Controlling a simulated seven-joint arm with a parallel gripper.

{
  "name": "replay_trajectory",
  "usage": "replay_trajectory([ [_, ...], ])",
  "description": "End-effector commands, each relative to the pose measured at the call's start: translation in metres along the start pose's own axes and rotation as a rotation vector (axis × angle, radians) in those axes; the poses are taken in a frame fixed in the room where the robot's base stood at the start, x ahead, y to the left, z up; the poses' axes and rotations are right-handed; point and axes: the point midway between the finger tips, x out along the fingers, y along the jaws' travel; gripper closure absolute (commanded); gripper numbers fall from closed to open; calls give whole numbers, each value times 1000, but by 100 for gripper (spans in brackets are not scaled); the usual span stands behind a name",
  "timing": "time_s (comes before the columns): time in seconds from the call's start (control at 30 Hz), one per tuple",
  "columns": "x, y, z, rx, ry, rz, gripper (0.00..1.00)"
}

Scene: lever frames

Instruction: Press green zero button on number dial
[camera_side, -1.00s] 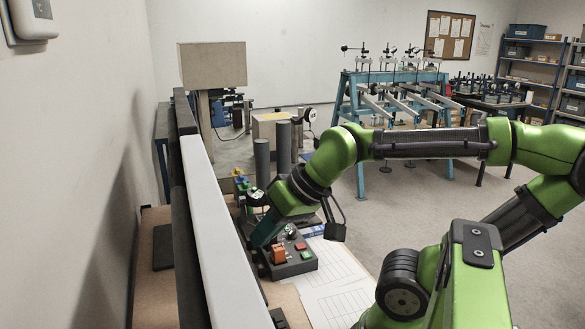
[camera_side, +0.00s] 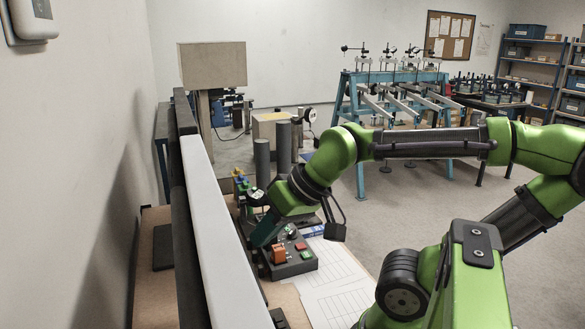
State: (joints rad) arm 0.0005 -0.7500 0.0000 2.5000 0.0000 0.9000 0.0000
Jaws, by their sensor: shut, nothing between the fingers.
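My gripper (camera_side: 264,236) hangs down from the wrist at the left end of my arm. It is shut and empty, beside the far left of a dark control box (camera_side: 297,269). The box bears an orange switch block (camera_side: 279,255), a red button (camera_side: 300,246) and a small green button (camera_side: 307,254). A small dark device with a pale face (camera_side: 256,194) stands just left of my wrist. I cannot make out digits on it, so I cannot tell whether it is the number dial. The fingertips are small and partly hidden, and contact cannot be told.
Two grey cylinders (camera_side: 262,160) stand upright behind my wrist. A long white-topped barrier (camera_side: 212,225) runs along the left of the workbench. A printed sheet (camera_side: 335,285) lies flat right of the control box. Small coloured blocks (camera_side: 241,184) sit farther back.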

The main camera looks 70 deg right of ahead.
Motion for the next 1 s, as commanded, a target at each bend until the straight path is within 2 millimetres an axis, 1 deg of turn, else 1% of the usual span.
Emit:
replay_trajectory([
  [0.07,1,4,-1,13,0,10,100],
  [0.17,10,17,-4,62,-26,48,100],
  [0.27,21,33,-17,166,-58,80,100],
  [0.37,34,49,-37,339,-86,82,100],
  [0.47,47,66,-63,546,-99,61,100],
  [0.57,60,89,-92,762,-94,26,100],
  [0.67,73,118,-122,981,-68,-19,100],
  [0.7,77,132,-135,1070,-51,-41,100],
  [0.77,84,154,-153,1202,-21,-76,100],
  [0.8,87,170,-165,1286,3,-102,100],
  [0.87,91,194,-182,1404,42,-142,100],
  [0.9,94,211,-192,1478,71,-171,100],
  [0.97,96,236,-207,1581,116,-216,100],
  [1.0,96,251,-216,1643,147,-248,100],
])
